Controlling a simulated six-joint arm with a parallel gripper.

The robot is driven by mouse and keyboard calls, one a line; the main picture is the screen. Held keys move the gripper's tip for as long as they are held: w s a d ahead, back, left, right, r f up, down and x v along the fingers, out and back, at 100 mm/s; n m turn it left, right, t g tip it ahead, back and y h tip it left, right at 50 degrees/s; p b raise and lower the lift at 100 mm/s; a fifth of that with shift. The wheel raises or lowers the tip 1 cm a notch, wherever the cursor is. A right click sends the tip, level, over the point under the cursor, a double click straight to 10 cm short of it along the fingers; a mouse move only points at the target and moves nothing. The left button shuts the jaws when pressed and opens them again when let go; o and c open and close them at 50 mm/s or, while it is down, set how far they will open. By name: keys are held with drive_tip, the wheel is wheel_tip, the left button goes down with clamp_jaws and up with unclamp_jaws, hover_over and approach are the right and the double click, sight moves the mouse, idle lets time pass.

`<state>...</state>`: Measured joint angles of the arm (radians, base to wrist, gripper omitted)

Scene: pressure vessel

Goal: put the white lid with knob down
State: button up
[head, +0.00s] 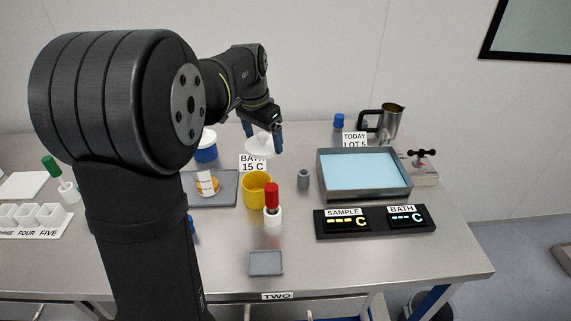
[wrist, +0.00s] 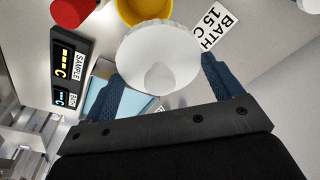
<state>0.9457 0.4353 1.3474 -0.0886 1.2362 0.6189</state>
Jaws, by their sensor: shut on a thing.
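The white lid (head: 262,144) is between the blue fingers of my gripper (head: 264,137), which is shut on it. In the head view it shows behind the BATH 15 C card (head: 253,163); I cannot tell whether it touches the table. In the wrist view the round white lid (wrist: 158,50) shows its pale disc, with a rounded knob towards my gripper (wrist: 167,85). The fingers stand on either side, and the knob's grip is partly hidden.
A yellow cup (head: 257,191) and a red-capped white bottle (head: 272,214) stand in front. A blue jar with a white top (head: 206,147) is left. A small grey cylinder (head: 303,179) and a blue bath tray (head: 365,172) are right.

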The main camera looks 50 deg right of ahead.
hover_over(297, 165)
drive_tip(key=a, duration=0.1)
wheel_tip(297, 165, down, 5)
drive_tip(key=f, duration=1)
drive_tip(key=shift+d+f, duration=0.2)
drive_tip(key=shift+f, duration=0.1)
drive_tip(key=shift+f, duration=0.15)
drive_tip(key=o, duration=0.8)
